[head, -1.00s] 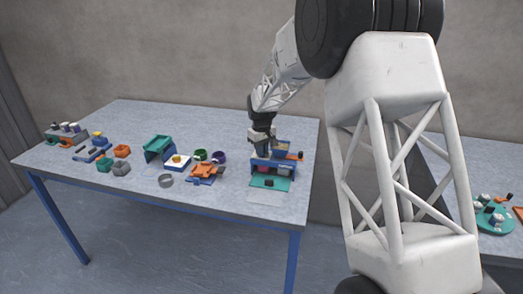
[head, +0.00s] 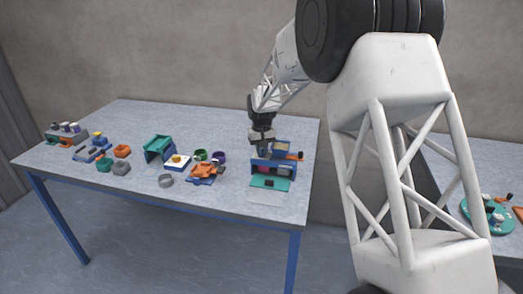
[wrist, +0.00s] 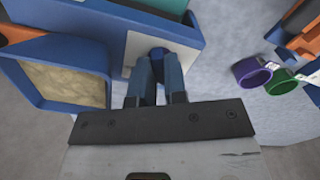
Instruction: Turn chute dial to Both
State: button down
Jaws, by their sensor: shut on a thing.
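The chute dial is a small blue knob (wrist: 158,55) on a white square plate (wrist: 135,45), beside the blue chute unit (wrist: 188,30) in the wrist view. My gripper (wrist: 160,72) is shut on the dial, with one blue-grey finger on each side of it. The fingers and the top-down view hide any pointer, and I cannot read the dial's setting. In the head view my gripper (head: 262,150) reaches down at the left of the blue unit (head: 260,163), and the dial is hidden there.
An open blue hopper (wrist: 65,75) of pale powder stands close left of my fingers. Purple (wrist: 250,74) and green (wrist: 281,81) cups are to the right. A teal tray (head: 270,182) sits at the unit's front. Several small fixtures fill the table's left; its front strip is clear.

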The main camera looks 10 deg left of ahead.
jog(key=m, duration=0.5)
jog(key=shift+m, duration=0.3)
dwell(0.4)
jog(key=c, duration=1.4)
grip_release()
jog(key=shift+c, duration=0.2)
jog(key=shift+r, duration=0.15)
jog(key=shift+r, duration=3.75)
